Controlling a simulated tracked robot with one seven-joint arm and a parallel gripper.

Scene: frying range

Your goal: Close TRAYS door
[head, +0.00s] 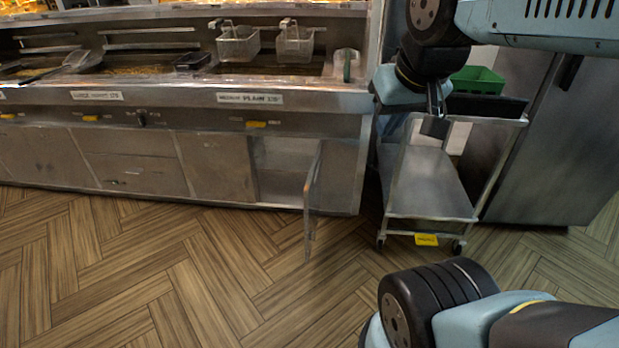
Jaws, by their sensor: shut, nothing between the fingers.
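A metal cabinet door (313,190) under the frying range stands open, swung out over the floor and seen nearly edge-on. Its open compartment (275,168) shows to the left of it, and the inside looks mostly bare. I cannot read a TRAYS label on the door. My gripper (435,126) is shut and empty, pointing down at the upper right. In the picture it is above and to the right of the door, in front of the cart, and apart from the door.
A metal cart (432,185) with a yellow tag stands right of the range. A green crate (478,80) shows behind my arm, beside a tall steel cabinet (560,140). Fry baskets (238,43) sit on the range (180,100). The wooden floor (170,265) before the range is clear.

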